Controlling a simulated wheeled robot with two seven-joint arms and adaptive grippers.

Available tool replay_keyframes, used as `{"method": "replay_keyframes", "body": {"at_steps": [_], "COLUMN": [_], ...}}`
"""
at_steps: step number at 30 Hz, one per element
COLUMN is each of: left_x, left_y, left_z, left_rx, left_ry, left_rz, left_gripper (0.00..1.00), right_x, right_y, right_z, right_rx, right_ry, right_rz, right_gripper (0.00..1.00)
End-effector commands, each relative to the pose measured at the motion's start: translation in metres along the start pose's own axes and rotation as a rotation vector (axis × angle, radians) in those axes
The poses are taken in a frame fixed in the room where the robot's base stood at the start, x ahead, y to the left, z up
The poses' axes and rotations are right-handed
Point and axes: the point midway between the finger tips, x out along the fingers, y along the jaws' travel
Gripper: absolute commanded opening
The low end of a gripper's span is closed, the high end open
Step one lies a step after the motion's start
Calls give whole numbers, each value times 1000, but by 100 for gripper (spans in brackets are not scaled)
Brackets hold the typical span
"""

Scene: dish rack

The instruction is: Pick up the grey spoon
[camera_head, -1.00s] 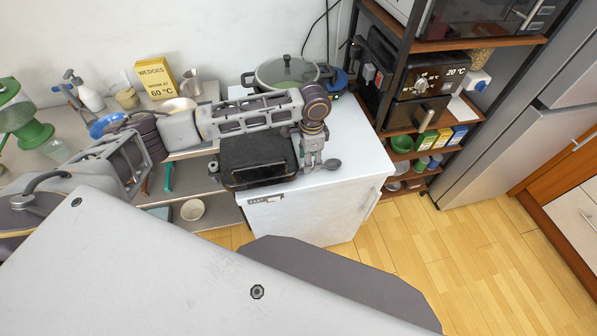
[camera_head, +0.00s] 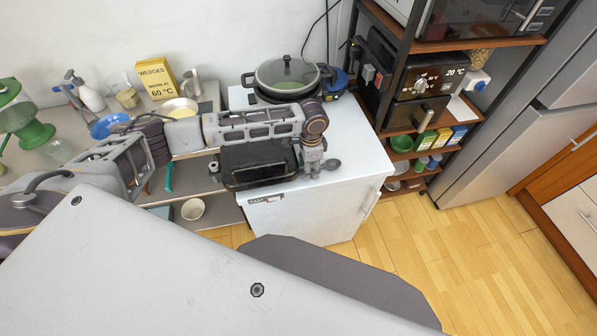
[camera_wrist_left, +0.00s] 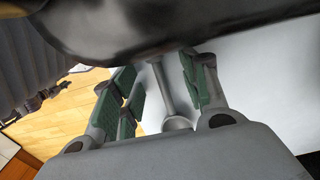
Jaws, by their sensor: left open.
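The grey spoon lies on the white cabinet top; its bowl (camera_head: 333,164) shows just right of my left gripper, and the handle is hidden by the gripper in the head view. My left gripper (camera_head: 313,174) points down beside the black tray-like appliance, close to the white top. In the left wrist view, the open green-padded fingers (camera_wrist_left: 163,92) stand on either side of the spoon (camera_wrist_left: 177,123), whose handle runs between them toward the dark appliance. Whether the fingers touch the spoon cannot be told. My right gripper is not in view.
The black appliance (camera_head: 258,178) sits directly left of the gripper. A lidded pot (camera_head: 287,76) stands behind on the white cabinet (camera_head: 352,140). A shelf rack (camera_head: 405,160) stands to the right. The cabinet top right of the spoon is clear.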

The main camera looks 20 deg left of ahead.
Motion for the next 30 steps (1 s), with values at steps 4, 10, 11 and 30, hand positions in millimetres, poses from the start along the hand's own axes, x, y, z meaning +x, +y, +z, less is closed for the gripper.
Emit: {"method": "replay_keyframes", "body": {"at_steps": [4, 10, 11, 30], "left_x": [0, 0, 0, -6], "left_y": [0, 0, 0, 3], "left_z": [0, 0, 0, -2], "left_rx": [0, 0, 0, 2], "left_ry": [0, 0, 0, 1], "left_rz": [0, 0, 0, 2], "left_gripper": [36, 10, 6, 0], "right_x": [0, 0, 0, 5], "right_y": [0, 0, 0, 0], "right_z": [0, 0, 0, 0], "right_rx": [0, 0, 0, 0], "right_ry": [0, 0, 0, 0], "right_rz": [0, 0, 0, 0], "right_gripper": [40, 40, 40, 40]}}
